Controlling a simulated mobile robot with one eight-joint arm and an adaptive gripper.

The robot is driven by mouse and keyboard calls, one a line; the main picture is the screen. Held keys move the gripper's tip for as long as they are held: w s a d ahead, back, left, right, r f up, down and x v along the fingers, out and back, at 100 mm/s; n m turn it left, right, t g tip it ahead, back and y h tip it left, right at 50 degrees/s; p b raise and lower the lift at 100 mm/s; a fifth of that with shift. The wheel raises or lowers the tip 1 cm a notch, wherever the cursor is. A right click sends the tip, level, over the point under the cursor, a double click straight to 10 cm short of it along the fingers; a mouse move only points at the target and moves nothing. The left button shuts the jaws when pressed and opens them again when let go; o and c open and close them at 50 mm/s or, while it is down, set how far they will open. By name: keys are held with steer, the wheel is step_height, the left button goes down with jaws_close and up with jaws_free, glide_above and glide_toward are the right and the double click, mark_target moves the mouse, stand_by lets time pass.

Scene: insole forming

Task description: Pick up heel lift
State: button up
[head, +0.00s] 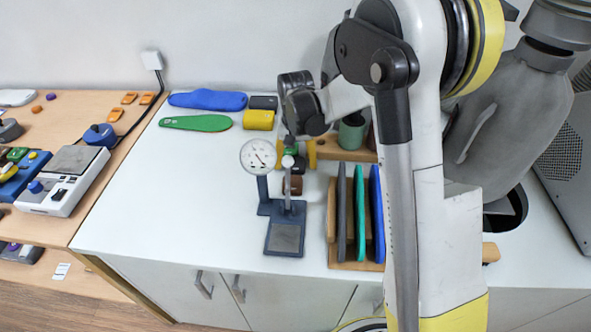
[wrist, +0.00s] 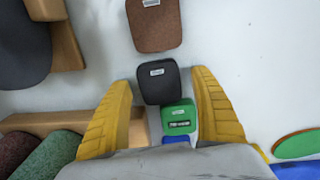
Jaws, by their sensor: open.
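Small labelled pads that look like heel lifts lie in a row on the white worktop. In the wrist view they are a brown pad (wrist: 155,25), a black pad (wrist: 158,84), a green pad (wrist: 178,118) and a partly hidden blue one (wrist: 177,140). My gripper (wrist: 163,80) is open, its yellow fingers on either side of the black and green pads with gaps at both sides. Nothing is held. In the head view my gripper (head: 295,154) is over the row, and the brown pad (head: 293,186) shows behind the gauge.
A dial gauge (head: 258,157) on a dark stand (head: 285,236) is just in front of the row. A wooden rack (head: 333,224) with upright insoles stands right. Blue (head: 208,99) and green insoles (head: 196,123) lie left. The worktop's front left is clear.

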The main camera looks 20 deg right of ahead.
mark_target(296, 165)
steer(key=c, duration=0.8)
steer(key=shift+c, duration=0.2)
step_height(296, 165, up, 10)
steer(key=p, duration=0.4)
